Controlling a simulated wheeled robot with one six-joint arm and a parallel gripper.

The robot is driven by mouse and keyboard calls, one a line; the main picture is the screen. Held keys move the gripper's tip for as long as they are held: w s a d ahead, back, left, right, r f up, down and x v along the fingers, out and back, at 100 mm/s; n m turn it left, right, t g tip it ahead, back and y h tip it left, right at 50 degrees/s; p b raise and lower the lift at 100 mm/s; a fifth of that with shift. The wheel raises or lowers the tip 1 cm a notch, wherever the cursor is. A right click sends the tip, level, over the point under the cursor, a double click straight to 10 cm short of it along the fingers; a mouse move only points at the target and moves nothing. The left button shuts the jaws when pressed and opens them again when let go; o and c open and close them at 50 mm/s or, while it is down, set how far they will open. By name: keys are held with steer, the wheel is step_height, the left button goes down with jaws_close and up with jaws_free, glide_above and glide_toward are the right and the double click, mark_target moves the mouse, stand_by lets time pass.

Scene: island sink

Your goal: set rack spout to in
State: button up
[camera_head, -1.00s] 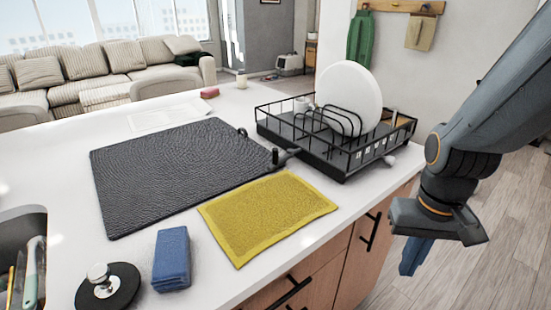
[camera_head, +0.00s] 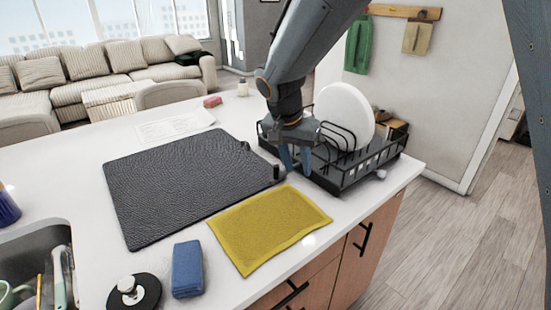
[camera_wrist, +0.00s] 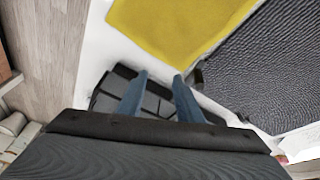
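The black wire dish rack (camera_head: 352,178) stands at the right end of the white counter. It also shows in the wrist view (camera_wrist: 108,92), below and between my fingers. My gripper (camera_head: 295,165) is over the rack's left end, fingers pointing down. In the wrist view its two blue fingers (camera_wrist: 159,78) are apart, with nothing visibly held between them. A small dark upright piece (camera_head: 277,172) stands at the mat's corner, close to my fingers. The rack's spout is mostly hidden behind my gripper; I cannot tell how it is turned or whether my fingers touch it.
A white plate (camera_head: 345,112) stands in the rack. A dark textured mat (camera_head: 185,185) and a yellow cloth (camera_head: 268,228) lie beside the rack. A blue sponge (camera_head: 187,269) and black round-based item (camera_head: 134,292) are nearer the sink (camera_head: 30,248). The counter's front edge is close.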

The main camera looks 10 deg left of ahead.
mark_target(275, 165)
steer(key=w+a+r+p, duration=0.1)
steer(key=a+r, duration=0.2)
steer(key=a, duration=0.4)
steer(key=shift+m+t, duration=0.4)
steer(key=shift+t, duration=0.1)
steer(key=shift+p+x, duration=1.1)
steer(key=shift+x, duration=3.05)
steer(key=shift+w+a, duration=0.1)
steer(key=shift+a, duration=0.05)
steer(key=shift+c, duration=0.4)
jaws_close()
